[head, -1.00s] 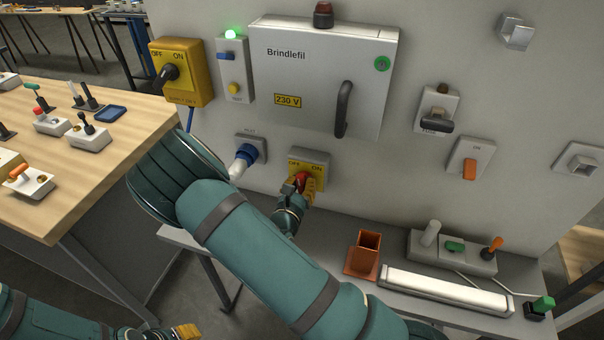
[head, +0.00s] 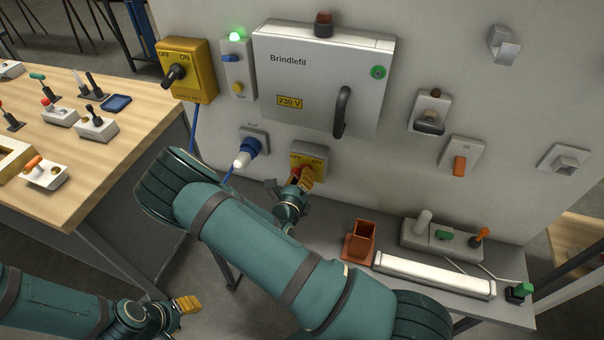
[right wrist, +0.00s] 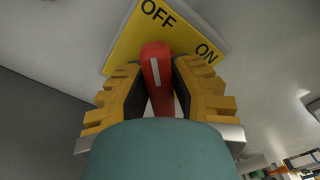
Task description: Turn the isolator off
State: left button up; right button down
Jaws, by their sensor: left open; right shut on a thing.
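The yellow isolator (head: 319,153) with OFF and ON labels sits low on the grey wall panel, below the cabinet. Its red handle (right wrist: 156,72) carries a white mark and fills the middle of the right wrist view. The marked end points up in that picture, towards the OFF label. My right gripper (head: 302,181) is shut on the red handle, one yellow finger on each side; it also shows in the right wrist view (right wrist: 158,85). My left gripper (head: 188,304) is open and empty, low at the left, away from the panel.
A second yellow switch box (head: 190,68) with a black handle is at upper left. The Brindlefil cabinet (head: 318,85) is above the isolator. A blue plug (head: 248,150) is close at its left. An orange holder (head: 359,241) stands on the shelf below. A wooden table (head: 134,143) is at left.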

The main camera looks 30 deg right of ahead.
dwell(0.4)
jog(key=c, duration=0.8)
grip_release()
jog(key=v, duration=1.1)
jog(key=shift+s+a, duration=0.25)
jog(key=shift+a, duration=0.1)
